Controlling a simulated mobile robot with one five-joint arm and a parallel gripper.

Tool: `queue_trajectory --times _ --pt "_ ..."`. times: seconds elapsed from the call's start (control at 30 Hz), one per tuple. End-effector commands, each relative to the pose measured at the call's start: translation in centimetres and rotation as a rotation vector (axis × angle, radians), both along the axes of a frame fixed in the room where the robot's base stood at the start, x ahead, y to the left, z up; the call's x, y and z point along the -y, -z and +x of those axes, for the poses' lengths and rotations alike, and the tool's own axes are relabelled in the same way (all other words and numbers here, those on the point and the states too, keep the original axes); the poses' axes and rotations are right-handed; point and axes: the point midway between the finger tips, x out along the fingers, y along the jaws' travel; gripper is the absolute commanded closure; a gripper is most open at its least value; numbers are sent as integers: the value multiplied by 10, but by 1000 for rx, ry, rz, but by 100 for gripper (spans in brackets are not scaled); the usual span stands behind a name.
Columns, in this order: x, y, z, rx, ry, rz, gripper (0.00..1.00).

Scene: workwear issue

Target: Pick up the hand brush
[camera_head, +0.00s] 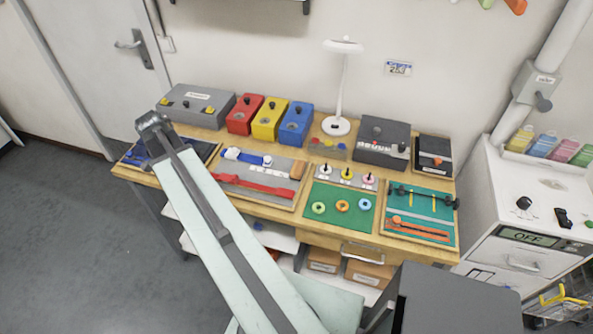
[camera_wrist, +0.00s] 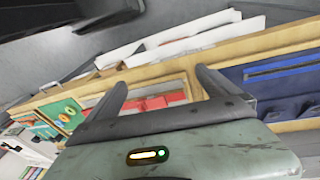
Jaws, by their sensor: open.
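I cannot single out the hand brush with certainty in either view. On the grey tool board (camera_head: 237,173) in the head view lie a blue and white long item (camera_head: 245,157), a red long item (camera_head: 255,186) and a small brown block (camera_head: 298,170). Any bristles are too small to tell. My gripper (camera_wrist: 160,85) is open and empty in the wrist view. Red shapes (camera_wrist: 165,101) on a framed board show beyond and between its fingers. In the head view my arm crosses the table's left part and hides some of the boards; the fingers are not clear there.
Left is a board with blue items (camera_head: 137,155). Right are a green board with rings (camera_head: 323,193) and another with tools (camera_head: 417,230). Behind stand red (camera_head: 243,113), yellow (camera_head: 268,118) and blue (camera_head: 295,123) boxes and a white lamp (camera_head: 337,126).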

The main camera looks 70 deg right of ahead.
Motion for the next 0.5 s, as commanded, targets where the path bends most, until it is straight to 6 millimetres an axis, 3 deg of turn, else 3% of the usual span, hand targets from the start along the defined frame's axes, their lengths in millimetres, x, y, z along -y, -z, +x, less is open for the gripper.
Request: queue_trajectory --times 0.03,0.1,0.2,0.33,0.4,0.5 --pt "53 1 -32 -9 237 -42 2" --pt "109 0 -80 -23 552 -109 2" --pt "167 -1 -148 -44 930 -199 2" --pt "207 -4 -212 -64 1249 -288 2" --pt "217 -4 -231 -70 1340 -315 2" --pt "221 -5 -242 -74 1394 -332 2"
